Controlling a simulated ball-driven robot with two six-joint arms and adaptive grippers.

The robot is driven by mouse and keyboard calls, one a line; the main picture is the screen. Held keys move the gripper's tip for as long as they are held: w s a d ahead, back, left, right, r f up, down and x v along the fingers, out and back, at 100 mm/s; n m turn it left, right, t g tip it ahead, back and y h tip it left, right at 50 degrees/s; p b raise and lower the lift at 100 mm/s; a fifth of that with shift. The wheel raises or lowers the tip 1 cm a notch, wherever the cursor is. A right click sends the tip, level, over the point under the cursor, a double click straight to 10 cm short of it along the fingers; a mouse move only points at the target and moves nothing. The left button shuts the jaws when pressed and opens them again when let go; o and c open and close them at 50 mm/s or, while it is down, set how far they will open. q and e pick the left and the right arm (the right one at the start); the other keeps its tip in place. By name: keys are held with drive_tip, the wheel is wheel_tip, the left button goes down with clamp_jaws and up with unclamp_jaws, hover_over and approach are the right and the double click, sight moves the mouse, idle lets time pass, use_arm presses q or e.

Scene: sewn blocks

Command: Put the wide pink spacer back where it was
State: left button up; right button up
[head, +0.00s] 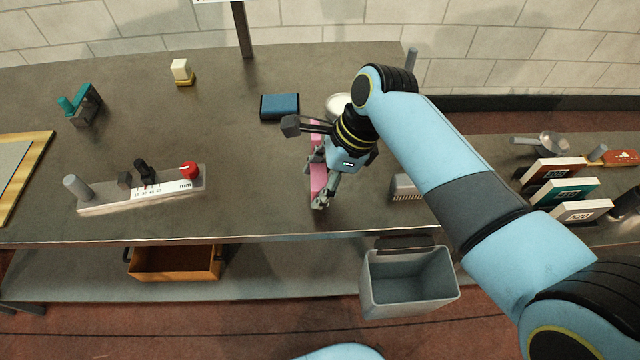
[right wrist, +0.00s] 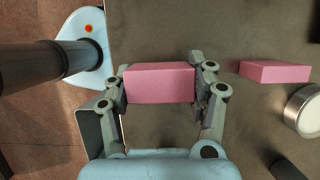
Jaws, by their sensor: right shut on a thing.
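My right gripper (head: 318,181) is over the front middle of the grey table. It is shut on a pink spacer, a plain block that shows between the two fingers in the right wrist view (right wrist: 159,83). A second pink block (right wrist: 274,71) lies on the table to the right in that view, apart from the gripper. In the head view it is partly hidden behind my right wrist (head: 316,128). I cannot tell whether the held spacer touches the table. My left gripper is not in view.
A blue block (head: 280,106) and a round metal tin (head: 338,104) stand behind the gripper. A measuring fixture (head: 120,199) with a red knob (head: 190,170) is at left. A grey brush (head: 405,187) is at right. A grey bin (head: 408,285) is below the front edge.

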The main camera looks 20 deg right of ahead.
drive_tip(key=shift+f, duration=0.85)
drive_tip(key=shift+f, duration=0.6)
drive_tip(key=o, duration=1.3)
drive_tip(key=v, duration=1.3)
drive_tip(key=shift+a+r+p, duration=0.15)
drive_tip(key=shift+p, duration=0.15)
